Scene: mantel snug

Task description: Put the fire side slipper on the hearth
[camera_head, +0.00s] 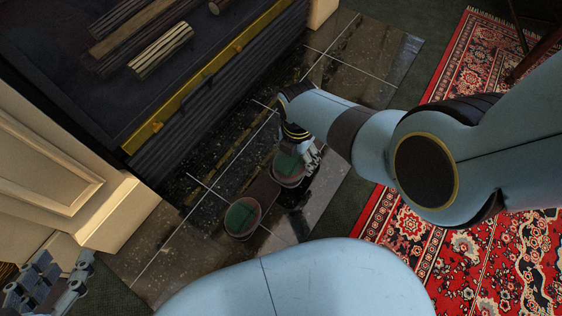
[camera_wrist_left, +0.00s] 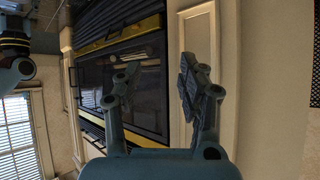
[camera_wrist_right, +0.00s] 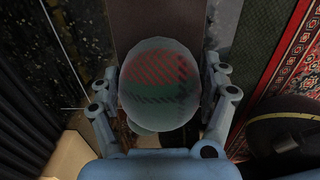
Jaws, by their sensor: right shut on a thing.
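The nearer slipper (camera_head: 242,217) is lower left. The other slipper (camera_head: 288,168) is at my right gripper (camera_head: 300,165), partly hidden by it. In the right wrist view a rounded grey-green thing with a reddish pattern, which looks like this slipper (camera_wrist_right: 160,85), sits between the fingers of my right gripper (camera_wrist_right: 160,88), shut on it. I cannot tell whether it touches the tiles. My left gripper (camera_head: 48,284) is open and empty; it also shows in the left wrist view (camera_wrist_left: 157,80).
The fireplace (camera_head: 210,75) with a yellow-edged front and several logs (camera_head: 160,50) borders the hearth at upper left. A cream surround (camera_head: 60,180) stands at left. A red patterned rug (camera_head: 480,265) lies right. Bare tiles show beyond the slippers.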

